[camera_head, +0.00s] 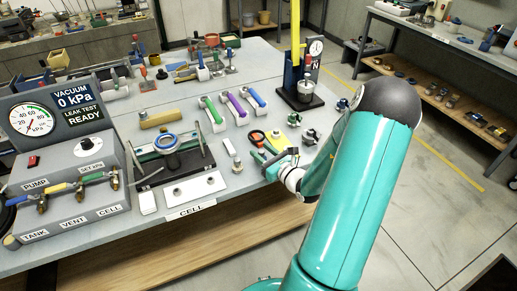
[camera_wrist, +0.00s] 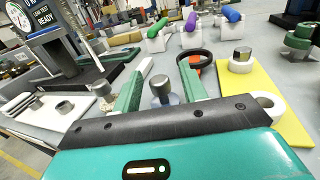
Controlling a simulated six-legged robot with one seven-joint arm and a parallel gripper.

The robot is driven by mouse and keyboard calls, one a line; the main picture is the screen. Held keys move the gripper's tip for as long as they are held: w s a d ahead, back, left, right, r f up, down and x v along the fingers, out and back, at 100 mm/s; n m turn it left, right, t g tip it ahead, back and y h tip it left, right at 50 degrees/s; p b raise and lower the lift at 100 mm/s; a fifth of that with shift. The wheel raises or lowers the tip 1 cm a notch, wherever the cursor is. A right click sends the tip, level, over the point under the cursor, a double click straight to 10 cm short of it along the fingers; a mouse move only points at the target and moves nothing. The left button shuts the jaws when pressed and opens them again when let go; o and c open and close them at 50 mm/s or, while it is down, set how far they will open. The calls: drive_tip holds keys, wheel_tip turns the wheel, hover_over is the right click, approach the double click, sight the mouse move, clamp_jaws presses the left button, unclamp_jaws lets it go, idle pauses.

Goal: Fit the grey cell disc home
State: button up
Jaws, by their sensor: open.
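A small grey knobbed disc (camera_head: 237,166) stands upright on the table, right of the white plate. The cell label (camera_head: 190,210) is on the table's front edge. Behind it, a dark-based fixture (camera_head: 175,165) carries a green bar and a blue-rimmed round part (camera_head: 166,143).
A white plate (camera_head: 195,188) with two studs lies left of the knob. A yellow plate (camera_wrist: 285,95) and an orange-and-black ring tool (camera_head: 257,137) lie close to my gripper's right in the wrist view. Purple, green and blue-topped holders stand behind. The vacuum panel (camera_head: 65,120) reads 0 kPa, ready.

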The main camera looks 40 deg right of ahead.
drive_tip(key=s, duration=1.1)
drive_tip(key=w+a+r+n+g+y, duration=0.1)
drive_tip(key=a+r+n+g+y, duration=0.25)
drive_tip(key=a+n, duration=0.45)
drive_tip(key=a+r+n+g+y, duration=0.25)
drive_tip(key=a+n+g, duration=0.25)
drive_tip(key=a, duration=0.4)
drive_tip(key=w+a+r+n+g+y, duration=0.1)
drive_tip(key=a+r+n+g+y, duration=0.25)
drive_tip(key=a+n, duration=0.45)
drive_tip(key=s+a+r+n+h, duration=0.3)
drive_tip(key=r+n+h, duration=0.1)
drive_tip(key=n, duration=0.3)
drive_tip(key=s+a+r+n+h, duration=0.3)
drive_tip(key=s+r+n+h, duration=0.1)
drive_tip(key=r+n, duration=0.3)
drive_tip(key=shift+n+h, duration=0.55)
drive_tip(key=shift+n, duration=0.05)
drive_tip(key=shift+o, duration=0.4)
